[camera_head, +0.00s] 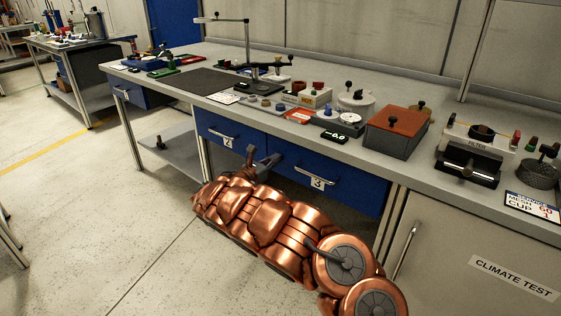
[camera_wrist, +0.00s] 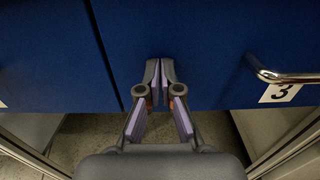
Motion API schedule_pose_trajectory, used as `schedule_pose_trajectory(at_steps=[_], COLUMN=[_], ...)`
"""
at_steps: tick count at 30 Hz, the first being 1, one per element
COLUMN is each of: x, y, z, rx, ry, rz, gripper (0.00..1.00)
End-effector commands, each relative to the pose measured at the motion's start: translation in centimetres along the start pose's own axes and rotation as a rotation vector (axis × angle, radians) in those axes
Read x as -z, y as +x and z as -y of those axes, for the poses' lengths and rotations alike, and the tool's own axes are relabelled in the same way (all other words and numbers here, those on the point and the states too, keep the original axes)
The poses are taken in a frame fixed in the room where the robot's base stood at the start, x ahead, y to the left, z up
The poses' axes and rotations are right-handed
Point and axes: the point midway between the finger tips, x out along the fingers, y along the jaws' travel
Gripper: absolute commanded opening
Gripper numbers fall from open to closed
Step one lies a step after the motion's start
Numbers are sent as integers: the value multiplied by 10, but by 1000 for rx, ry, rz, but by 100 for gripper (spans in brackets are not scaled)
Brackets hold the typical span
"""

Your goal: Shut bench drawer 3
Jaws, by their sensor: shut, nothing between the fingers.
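Bench drawer 3 (camera_head: 350,193) has a blue front, a silver bar handle (camera_head: 315,176) and a white label with a 3. Its front looks about level with the neighbouring drawer front, and no open gap shows above it. In the wrist view, the drawer 3 front (camera_wrist: 218,40) fills the middle and right, with its handle (camera_wrist: 285,77) at the right. My gripper (camera_wrist: 160,64) is shut and empty, pointing at the left part of this front, left of the handle. Contact is not clear. In the head view my gripper (camera_head: 266,158) is at the drawer's left end.
Drawer 2 (camera_head: 213,126) is to the left, and a narrow seam separates the two fronts in the wrist view. A grey cabinet door (camera_head: 440,250) marked CLIMATE TEST is to the right. The benchtop (camera_head: 215,57) carries many tools. The floor at left is clear.

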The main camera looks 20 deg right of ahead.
Motion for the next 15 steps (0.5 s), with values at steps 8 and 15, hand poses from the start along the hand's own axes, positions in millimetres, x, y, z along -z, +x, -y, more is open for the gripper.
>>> schedule_pose_trajectory(at_steps=[8, 15], x=[-2, -3], y=[6, 5], z=[3, 4], rx=[6, 10], ry=[1, 2], rz=[1, 2], gripper=[0, 0])
